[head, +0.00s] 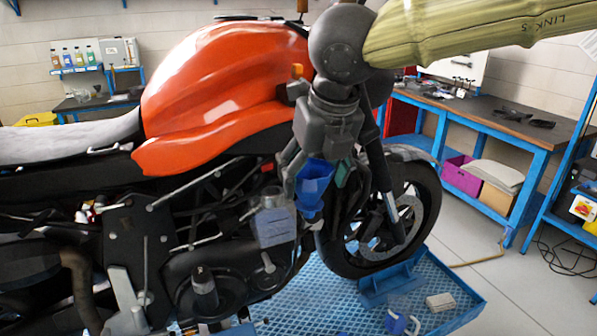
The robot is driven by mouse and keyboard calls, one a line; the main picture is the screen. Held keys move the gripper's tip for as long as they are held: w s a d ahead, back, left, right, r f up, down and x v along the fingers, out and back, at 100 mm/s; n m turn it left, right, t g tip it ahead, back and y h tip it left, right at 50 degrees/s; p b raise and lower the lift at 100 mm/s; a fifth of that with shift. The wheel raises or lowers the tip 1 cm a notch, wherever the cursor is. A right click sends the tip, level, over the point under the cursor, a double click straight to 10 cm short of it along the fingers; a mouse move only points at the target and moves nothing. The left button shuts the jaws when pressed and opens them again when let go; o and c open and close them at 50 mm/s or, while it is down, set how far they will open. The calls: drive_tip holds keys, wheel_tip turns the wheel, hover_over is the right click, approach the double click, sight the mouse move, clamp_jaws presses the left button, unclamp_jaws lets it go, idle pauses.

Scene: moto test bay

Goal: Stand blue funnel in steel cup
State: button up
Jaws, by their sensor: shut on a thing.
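My gripper (316,165) hangs down in front of the motorcycle and is shut on the blue funnel (314,187). The funnel is held in the air with its wide part up and its narrow part down. A greyish, partly see-through container (275,222) shows just left of and below the funnel; I cannot tell whether they touch. I cannot make out the steel cup for sure.
The motorcycle with its orange tank (215,90) fills the left and middle. A blue tray-like platform (455,285) lies below, with a blue and clear object (398,322) and a pale block (440,301) on it. A workbench (480,115) stands behind right; grey floor is free between.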

sight(319, 190)
drive_tip(key=shift+s+d+r, duration=0.1)
drive_tip(key=shift+s+d, duration=0.2)
drive_tip(key=shift+s, duration=0.25)
drive_tip(key=shift+s+r, duration=0.1)
drive_tip(key=shift+r, duration=0.1)
drive_tip(key=shift+r+p, duration=2.3)
drive_tip(key=shift+f, duration=0.15)
